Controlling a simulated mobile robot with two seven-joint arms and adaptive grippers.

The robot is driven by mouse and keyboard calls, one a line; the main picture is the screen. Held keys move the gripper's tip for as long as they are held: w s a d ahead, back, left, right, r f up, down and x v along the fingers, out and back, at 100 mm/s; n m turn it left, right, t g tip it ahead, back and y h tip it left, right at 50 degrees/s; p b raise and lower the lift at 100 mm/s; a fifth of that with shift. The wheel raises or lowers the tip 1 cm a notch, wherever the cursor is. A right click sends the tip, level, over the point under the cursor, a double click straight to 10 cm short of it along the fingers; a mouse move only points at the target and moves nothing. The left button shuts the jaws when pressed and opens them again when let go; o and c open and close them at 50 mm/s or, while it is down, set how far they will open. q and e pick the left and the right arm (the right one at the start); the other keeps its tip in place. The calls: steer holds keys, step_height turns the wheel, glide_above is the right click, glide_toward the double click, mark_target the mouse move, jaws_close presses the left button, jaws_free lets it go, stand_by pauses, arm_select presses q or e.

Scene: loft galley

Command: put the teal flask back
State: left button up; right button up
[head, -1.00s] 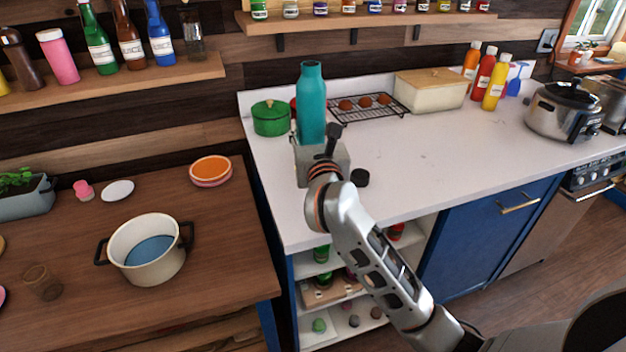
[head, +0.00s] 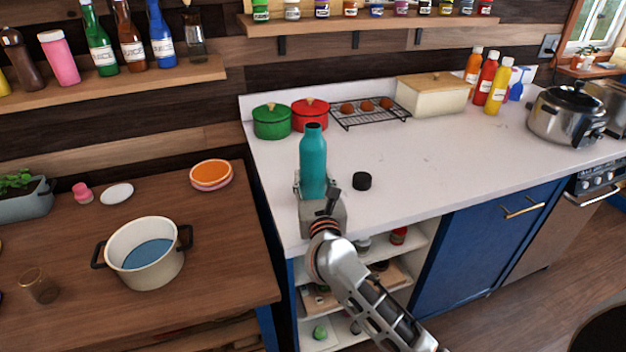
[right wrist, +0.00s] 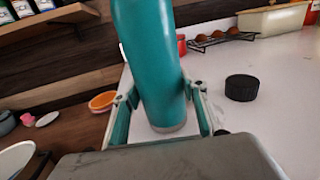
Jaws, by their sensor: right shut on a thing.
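The teal flask (head: 313,160) is upright over the left front part of the white counter, with no cap on its neck. My right gripper (head: 313,190) is shut on its lower body. In the right wrist view the flask (right wrist: 152,65) stands between the two fingers of the gripper (right wrist: 160,108). I cannot tell whether its base touches the counter. A black round cap (head: 362,181) lies on the counter just right of the flask, and it also shows in the right wrist view (right wrist: 241,88). My left gripper is not in view.
Green (head: 271,121) and red (head: 310,114) pots, a rack of brown items (head: 370,112) and a cream box (head: 433,94) stand along the counter's back. A shelf of bottles (head: 110,85) hangs at left. The counter's middle (head: 440,150) is clear.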

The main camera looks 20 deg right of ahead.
steer(key=shift+r, duration=0.1)
steer(key=o, duration=1.5)
steer(key=shift+f, duration=0.2)
steer(key=shift+c, duration=0.2)
steer(key=shift+r, duration=0.1)
steer(key=shift+r, duration=0.15)
steer(key=s, duration=0.3)
steer(key=s+a, duration=0.1)
steer(key=s, duration=0.3)
steer(key=s+b, duration=0.1)
steer(key=s, duration=0.3)
steer(key=shift+s+a+f, duration=0.15)
steer(key=shift+a+f, duration=0.05)
steer(key=shift+a, duration=0.2)
steer(key=shift+s+r, duration=0.1)
steer(key=shift+s, duration=0.2)
